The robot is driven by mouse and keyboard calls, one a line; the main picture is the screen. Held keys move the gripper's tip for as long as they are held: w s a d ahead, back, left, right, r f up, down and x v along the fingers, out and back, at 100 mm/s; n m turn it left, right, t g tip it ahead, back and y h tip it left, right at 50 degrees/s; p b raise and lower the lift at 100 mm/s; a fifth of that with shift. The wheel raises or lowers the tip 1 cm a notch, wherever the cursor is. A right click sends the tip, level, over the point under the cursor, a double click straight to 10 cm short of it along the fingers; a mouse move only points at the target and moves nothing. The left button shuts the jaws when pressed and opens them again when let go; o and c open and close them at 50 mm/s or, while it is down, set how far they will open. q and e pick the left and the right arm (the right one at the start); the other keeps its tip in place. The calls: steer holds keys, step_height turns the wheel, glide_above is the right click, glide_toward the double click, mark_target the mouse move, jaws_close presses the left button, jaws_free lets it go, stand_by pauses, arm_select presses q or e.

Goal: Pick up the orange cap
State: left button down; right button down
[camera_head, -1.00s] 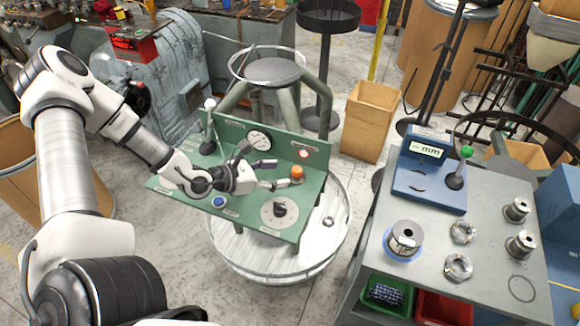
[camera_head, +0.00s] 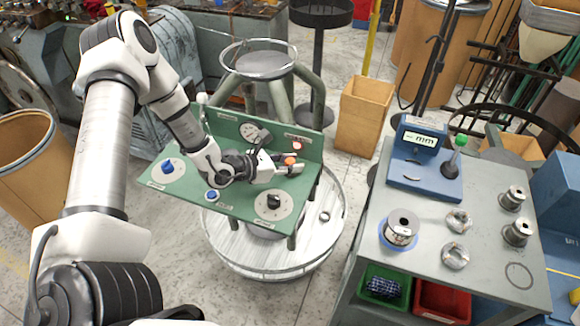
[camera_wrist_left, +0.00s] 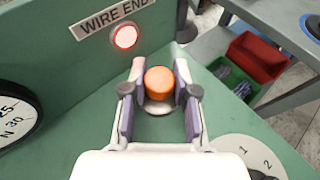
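The orange cap (camera_wrist_left: 159,83) sits on a pale round base on the green panel, below the lit "WIRE END" lamp (camera_wrist_left: 125,37). In the head view the cap (camera_head: 290,160) shows partly, at the tip of my left gripper (camera_head: 288,165). In the left wrist view my left gripper (camera_wrist_left: 160,95) is open, with one finger on each side of the cap. Small gaps seem to show between the fingers and the cap. My right gripper is not in view.
The green panel (camera_head: 237,203) also carries a black knob on a dial (camera_head: 274,203), a blue button (camera_head: 212,195) and a blue knob (camera_head: 168,166). A gauge (camera_head: 250,132) stands behind my gripper. A grey cart (camera_head: 430,275) stands to the right.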

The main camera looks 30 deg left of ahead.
arm_select(q)
steer(key=shift+s+f, duration=0.15)
steer(key=shift+f, duration=0.1)
